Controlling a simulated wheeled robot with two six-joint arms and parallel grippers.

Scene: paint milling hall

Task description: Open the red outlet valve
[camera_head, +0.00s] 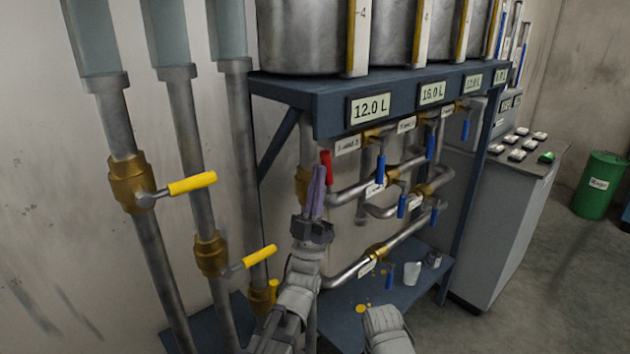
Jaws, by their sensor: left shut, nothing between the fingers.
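The red valve handle (326,160) stands roughly upright below the left end of the blue shelf, partly hidden by my fingers. A brass valve body (302,184) shows just left of it, on a vertical pipe. My left gripper (319,172) points up, with its fingers shut and nothing between them. Its fingertips are right beside the red handle in the picture, overlapping its lower part. I cannot tell whether they touch it. A part of my right arm shows at the bottom, but its gripper is not in view.
Yellow-handled valves (192,184) sit on vertical pipes at left. Several blue-handled valves (381,168) crowd the pipework right of the red handle. Steel tanks stand on the blue shelf (330,100) above. A cup (412,272) stands on the lower blue shelf. A control cabinet (510,200) stands right.

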